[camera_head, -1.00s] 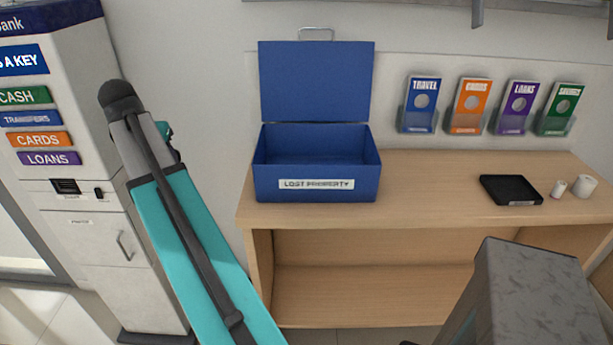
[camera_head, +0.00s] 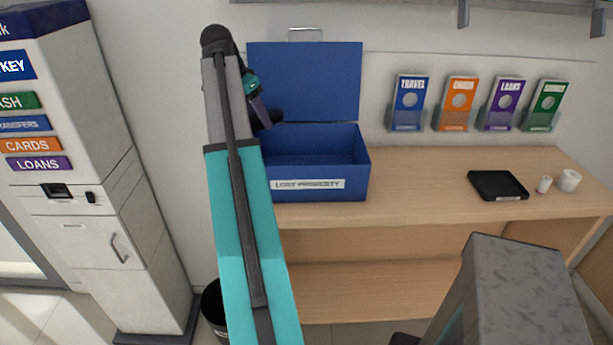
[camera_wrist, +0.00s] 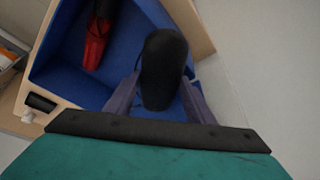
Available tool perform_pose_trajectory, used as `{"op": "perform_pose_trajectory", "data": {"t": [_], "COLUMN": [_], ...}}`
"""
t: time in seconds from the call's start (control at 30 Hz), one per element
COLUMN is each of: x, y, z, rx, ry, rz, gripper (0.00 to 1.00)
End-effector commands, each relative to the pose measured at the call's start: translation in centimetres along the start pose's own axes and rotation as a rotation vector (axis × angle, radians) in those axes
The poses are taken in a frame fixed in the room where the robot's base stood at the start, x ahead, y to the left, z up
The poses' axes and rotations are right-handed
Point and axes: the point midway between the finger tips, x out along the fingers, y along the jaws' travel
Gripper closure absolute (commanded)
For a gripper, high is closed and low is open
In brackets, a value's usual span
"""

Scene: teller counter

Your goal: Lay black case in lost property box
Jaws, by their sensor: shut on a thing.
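My gripper (camera_wrist: 158,100) is shut on the black case (camera_wrist: 163,62), a dark rounded piece between its two purple-grey fingers. In the head view the gripper is mostly hidden behind my arm, and a dark end of the case (camera_head: 268,118) shows at the left end of the box. The blue lost property box (camera_head: 318,184) stands on the counter with its lid (camera_head: 306,80) raised at the back. In the wrist view the case is in front of the box's interior (camera_wrist: 65,70), near one end. I cannot tell its height above the floor of the box.
A red and black item (camera_wrist: 98,42) lies inside the box. On the wooden counter (camera_head: 420,190), a black tray (camera_head: 497,185) and small white cylinders (camera_head: 568,180) sit to the right. Leaflet holders (camera_head: 408,105) hang on the wall. A bank machine (camera_head: 60,130) stands at left.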

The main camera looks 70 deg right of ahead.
Motion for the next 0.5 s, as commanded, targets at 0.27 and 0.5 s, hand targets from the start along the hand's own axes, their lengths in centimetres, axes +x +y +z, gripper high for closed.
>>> {"op": "perform_pose_trajectory", "data": {"t": [0.27,0.5], "x": [0.7,1.1], "y": [4.3,7.3], "z": [-6.8,-10.5], "rx": [0.186,0.302], "ry": [0.0,-0.002], "rz": [0.078,0.126], "gripper": [0.79,0.79]}}
